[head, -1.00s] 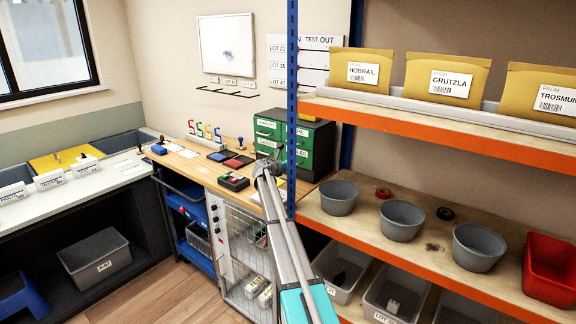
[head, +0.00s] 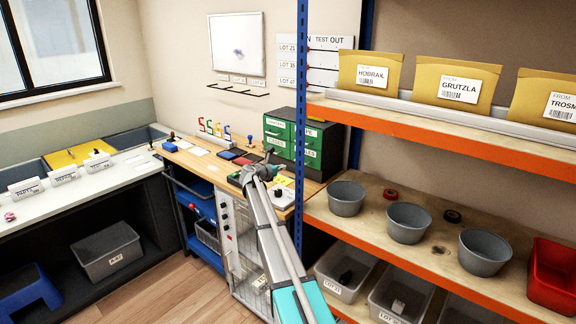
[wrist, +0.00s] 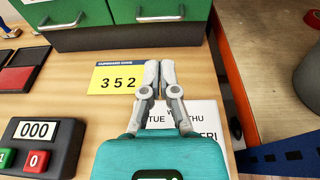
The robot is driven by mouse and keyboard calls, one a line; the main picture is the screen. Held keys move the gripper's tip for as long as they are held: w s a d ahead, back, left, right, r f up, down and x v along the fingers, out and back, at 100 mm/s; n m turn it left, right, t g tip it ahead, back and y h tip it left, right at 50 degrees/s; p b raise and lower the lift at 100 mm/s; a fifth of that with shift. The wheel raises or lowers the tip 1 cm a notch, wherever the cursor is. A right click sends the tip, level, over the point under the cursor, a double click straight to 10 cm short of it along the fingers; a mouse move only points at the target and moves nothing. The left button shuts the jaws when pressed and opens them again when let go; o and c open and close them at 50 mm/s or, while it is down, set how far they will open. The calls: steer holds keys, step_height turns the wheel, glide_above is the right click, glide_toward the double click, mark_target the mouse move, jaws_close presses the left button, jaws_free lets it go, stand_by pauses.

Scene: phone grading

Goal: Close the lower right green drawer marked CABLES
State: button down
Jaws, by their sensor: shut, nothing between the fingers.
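The dark cabinet with green drawers (head: 272,112) stands at the back right of the wooden bench in the head view. Its lower right drawer (head: 313,158) has a white label, of which only the end of the word is readable. In the wrist view that drawer's front (wrist: 160,8) shows at the top with its pull handle. It looks level with the drawer front on its left (wrist: 75,12), with no visible gap. My gripper (wrist: 158,66) is shut and empty, pointing at the cabinet from a short distance, above the bench. It touches no drawer.
A yellow card reading 352 (wrist: 115,80) and a white paper with weekdays (wrist: 200,112) lie under my gripper. A keypad box showing 000 (wrist: 38,130) is at left. The blue post (head: 301,120) and orange-edged shelving (head: 430,130) stand close on the right.

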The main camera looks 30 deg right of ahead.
steer(key=shift+v, duration=1.15)
steer(key=s+a+f+m+g+y, duration=0.2)
steer(key=s+a+f+m+y, duration=0.2)
steer(key=s+a+m, duration=0.3)
steer(key=s+a+f+m+g+y, duration=0.2)
steer(key=s+a+f+m+y, duration=0.3)
steer(key=s+a, duration=0.9)
steer(key=s+a+f+m+g+y, duration=0.2)
steer(key=s+a+f+m+y, duration=0.3)
steer(key=s, duration=1.6)
steer(key=a+m, duration=0.5)
steer(key=a, duration=0.1)
steer(key=shift+s+a+f+m, duration=0.25)
steer(key=shift+s+a+m, duration=0.05)
